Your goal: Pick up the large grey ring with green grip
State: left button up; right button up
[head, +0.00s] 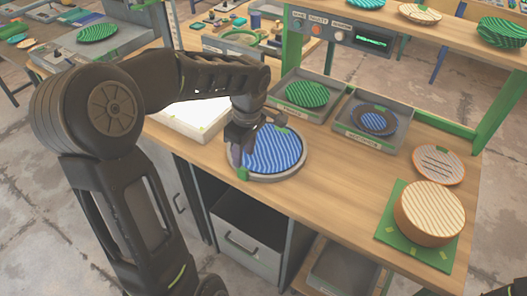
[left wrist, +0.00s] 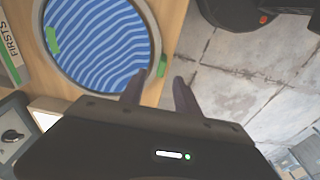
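The large grey ring (head: 300,166) lies flat on the wooden bench near its front edge, around a blue plate with wavy stripes (head: 272,150). One green grip (head: 243,174) is on the ring's near left side, another at its far side. My left gripper (head: 237,158) is over the ring's left edge, close to the near grip. In the left wrist view the two fingers of the left gripper (left wrist: 158,79) are apart and empty. The green grip (left wrist: 162,65) shows just beyond the fingertips, roughly between them. My right gripper does not show.
Behind stand two grey trays, one with a green plate (head: 307,94), one with a dark-ringed blue plate (head: 376,121). A round tan block (head: 430,213) sits on a green mat (head: 391,232) at right. A white tray (head: 190,118) is left of the ring. The bench between is clear.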

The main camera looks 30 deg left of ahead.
aim_at(242, 169)
pick_arm(q)
jog(key=f+p, duration=0.1)
jog(key=f, duration=0.3)
jog(key=shift+s+a+f+p, duration=0.2)
jog(key=shift+f+p, duration=0.15)
jog(key=shift+f, duration=0.25)
grip_shut()
dwell(0.4)
